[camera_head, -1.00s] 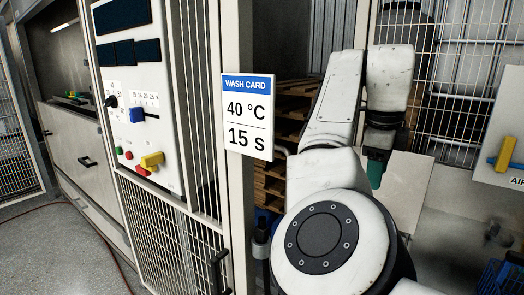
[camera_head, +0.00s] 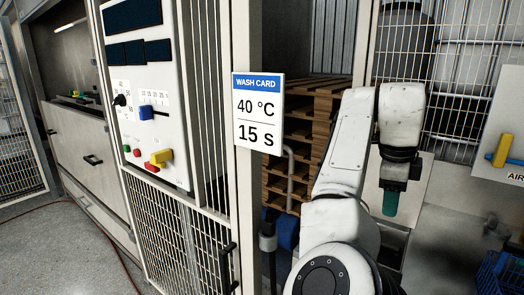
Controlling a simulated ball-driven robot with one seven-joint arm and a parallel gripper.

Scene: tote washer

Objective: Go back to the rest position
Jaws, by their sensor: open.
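My arm is folded at the right of the head view, in front of the wire fence. Its wrist end hangs downward, with a green part (camera_head: 390,203) at its lower tip. The gripper's fingers cannot be made out as a pair, and nothing shows held there. The arm's end is apart from the wash card and the control panel.
A wash card (camera_head: 259,114) reading 40 °C and 15 S hangs on a post. Pallets (camera_head: 300,140) stand behind.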

